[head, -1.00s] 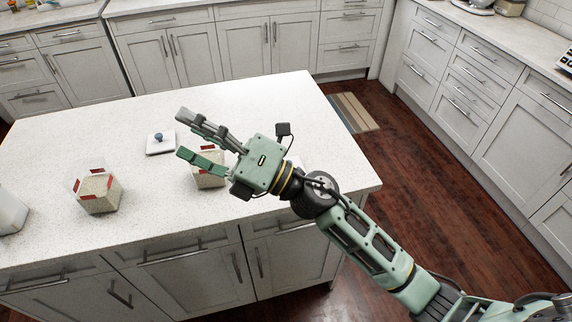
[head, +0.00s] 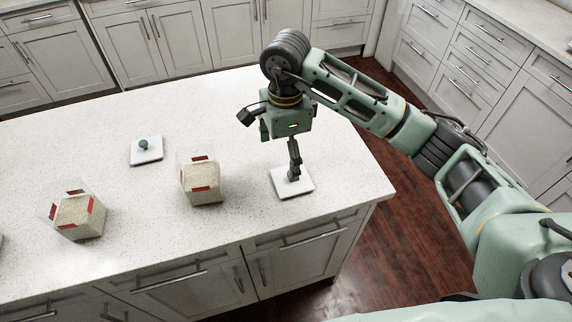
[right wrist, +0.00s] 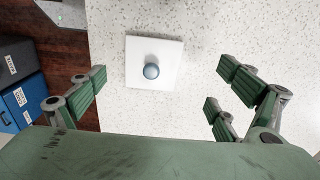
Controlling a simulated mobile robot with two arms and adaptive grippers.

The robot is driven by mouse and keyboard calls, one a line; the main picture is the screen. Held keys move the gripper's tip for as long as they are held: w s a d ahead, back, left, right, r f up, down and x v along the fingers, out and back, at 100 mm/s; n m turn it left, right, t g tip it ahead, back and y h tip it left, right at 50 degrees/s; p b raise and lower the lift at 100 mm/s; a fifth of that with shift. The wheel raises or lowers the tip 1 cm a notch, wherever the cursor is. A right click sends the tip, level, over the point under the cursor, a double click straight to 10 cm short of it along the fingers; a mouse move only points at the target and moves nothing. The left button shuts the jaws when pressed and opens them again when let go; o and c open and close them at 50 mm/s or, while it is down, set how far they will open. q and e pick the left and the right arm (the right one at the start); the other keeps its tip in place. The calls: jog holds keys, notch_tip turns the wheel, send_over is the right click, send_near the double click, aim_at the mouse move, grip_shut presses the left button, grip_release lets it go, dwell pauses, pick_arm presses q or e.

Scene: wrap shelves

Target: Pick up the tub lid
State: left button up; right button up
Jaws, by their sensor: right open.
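A flat white square lid (head: 304,186) lies on the counter near its right end, under my right gripper (head: 293,170). My right gripper points down with fingers spread and empty; the knob lies between the two sides in that view (right wrist: 160,82). A second white lid (head: 147,156) with a blue knob lies farther left. Two clear tubs of beige grain with red marks stand open on the counter, one in the middle (head: 203,187) and one at left (head: 80,217). My left gripper is out of view.
The speckled white counter (head: 230,225) is the island top, with its right edge near the lid. Between lid and middle tub the counter is clear. White cabinets (head: 130,38) stand behind, and dark wood floor (head: 370,225) lies to the right.

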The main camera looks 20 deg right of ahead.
aim_at(287, 176)
jog(key=shift+s+d+f+p, duration=0.25)
jog(key=shift+f+p, duration=0.05)
jog(key=shift+f, duration=0.2)
jog(key=shift+s+a+f+p, duration=0.1)
jog(key=shift+s+f+p, duration=0.2)
jog(key=shift+f+p, duration=0.3)
jog(key=shift+s+f+p, duration=0.3)
jog(key=shift+f+p, duration=0.15)
jog(key=shift+f, duration=0.2)
jog(key=f, duration=0.2)
jog(key=shift+w+f+p, duration=0.25)
jog(key=shift+f+p, duration=0.15)
jog(key=shift+f, duration=0.3)
jog(key=shift+c, duration=0.3)
jog(key=shift+f, duration=0.1)
jog(key=c, duration=1)
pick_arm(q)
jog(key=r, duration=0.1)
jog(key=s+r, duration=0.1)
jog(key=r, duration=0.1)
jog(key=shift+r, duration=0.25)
